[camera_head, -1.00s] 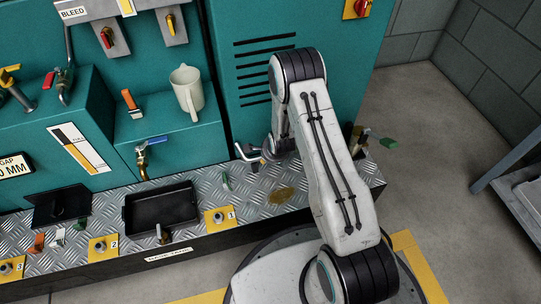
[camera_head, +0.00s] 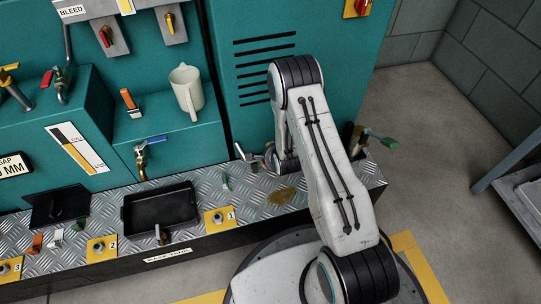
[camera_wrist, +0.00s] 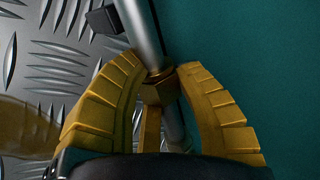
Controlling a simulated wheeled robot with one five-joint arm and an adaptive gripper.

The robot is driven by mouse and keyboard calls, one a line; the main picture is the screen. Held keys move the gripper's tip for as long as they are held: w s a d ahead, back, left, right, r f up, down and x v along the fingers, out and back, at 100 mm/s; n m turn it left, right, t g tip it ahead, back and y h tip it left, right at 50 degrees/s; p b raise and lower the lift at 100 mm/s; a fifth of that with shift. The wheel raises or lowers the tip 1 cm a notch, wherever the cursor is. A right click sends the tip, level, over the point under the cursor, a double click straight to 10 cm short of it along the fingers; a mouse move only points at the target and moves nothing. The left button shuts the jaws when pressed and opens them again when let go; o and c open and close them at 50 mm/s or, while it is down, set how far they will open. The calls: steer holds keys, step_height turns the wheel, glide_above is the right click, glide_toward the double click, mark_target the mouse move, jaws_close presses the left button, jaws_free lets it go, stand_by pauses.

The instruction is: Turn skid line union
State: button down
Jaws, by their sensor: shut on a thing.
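The skid line union is a brass hex fitting (camera_wrist: 160,84) on a grey metal pipe (camera_wrist: 142,32) in the wrist view. My gripper (camera_wrist: 155,75) has yellow ribbed fingers closed around the union, one on each side. The pipe runs up out of the wrist view and a thinner length continues below the fitting. In the head view my arm hides the union, and the gripper is mostly hidden behind my arm.
The tread-plate deck (camera_head: 255,205) carries a black tray (camera_head: 160,208) and a brown stain (camera_head: 282,196). The teal cabinet (camera_head: 300,30) stands close behind. A green-handled valve (camera_head: 389,143) sticks out at the right end.

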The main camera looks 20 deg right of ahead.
steer(key=shift+s+f, duration=0.3)
steer(key=shift+s, duration=0.05)
steer(key=shift+t, duration=1.2)
steer(key=shift+f+t, duration=0.1)
steer(key=shift+t, duration=0.4)
steer(key=c, duration=0.7)
jaws_free()
steer(key=shift+w+r, duration=0.25)
steer(key=shift+r, duration=0.05)
steer(key=shift+c, duration=0.2)
